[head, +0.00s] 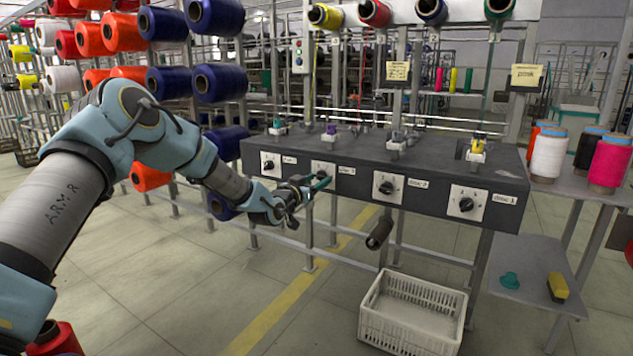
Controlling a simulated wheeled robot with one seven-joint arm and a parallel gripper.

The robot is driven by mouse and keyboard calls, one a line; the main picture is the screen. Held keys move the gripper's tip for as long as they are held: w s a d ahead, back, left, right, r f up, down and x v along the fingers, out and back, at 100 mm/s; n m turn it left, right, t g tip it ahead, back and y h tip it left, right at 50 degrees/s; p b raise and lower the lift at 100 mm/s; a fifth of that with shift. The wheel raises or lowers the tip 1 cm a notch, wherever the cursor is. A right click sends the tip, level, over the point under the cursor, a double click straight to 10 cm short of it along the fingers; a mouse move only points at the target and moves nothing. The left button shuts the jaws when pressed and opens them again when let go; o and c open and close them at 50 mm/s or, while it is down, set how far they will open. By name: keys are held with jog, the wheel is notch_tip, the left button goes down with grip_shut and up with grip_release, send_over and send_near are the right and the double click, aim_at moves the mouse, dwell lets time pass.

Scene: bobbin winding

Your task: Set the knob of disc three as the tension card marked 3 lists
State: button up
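A dark bench box (300,147) carries a row of white dial plates with black knobs on its front. The third knob from the left (387,188) is uncovered, with a small label (418,183) to its right whose number I cannot read surely. My gripper (318,182) is at the second dial plate (324,168), left of the third knob, and its fingers hide that plate's knob. I cannot tell whether they are closed or touch it. Two yellow cards, one left (397,72) and one right (525,77), hang above the box; their writing is too small to read.
The first knob (268,164) and the rightmost knob (467,204) stand on either side. A dark roller (379,233) sticks out below the box. A white crate (414,312) is on the floor. Thread cones (609,163) stand on a right-hand table. The air before the third knob is clear.

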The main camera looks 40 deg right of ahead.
grip_shut()
